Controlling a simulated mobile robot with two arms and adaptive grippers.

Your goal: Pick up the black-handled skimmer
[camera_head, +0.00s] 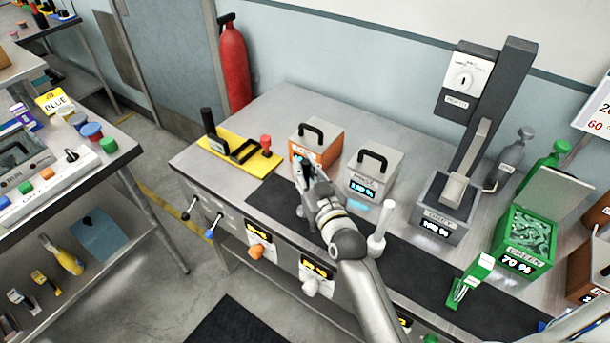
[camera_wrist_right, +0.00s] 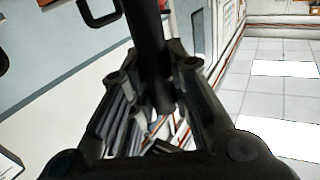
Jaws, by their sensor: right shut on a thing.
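My right gripper (camera_head: 304,172) is in front of the orange-fronted module on the bench. In the right wrist view the right gripper (camera_wrist_right: 152,72) is shut on a dark, round handle (camera_wrist_right: 148,35), which runs up out of the picture. I take this to be the black-handled skimmer; its head cannot be made out. In the head view the gripper and wrist hide most of what is held. My left gripper is not in view.
The orange-fronted module (camera_head: 328,140) and a grey module (camera_head: 374,173) with black handles stand close by. A yellow mat (camera_head: 212,142) at left carries a black upright grip and a red knob. A tall grey dip module (camera_head: 448,208) and a green bin (camera_head: 524,238) stand right.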

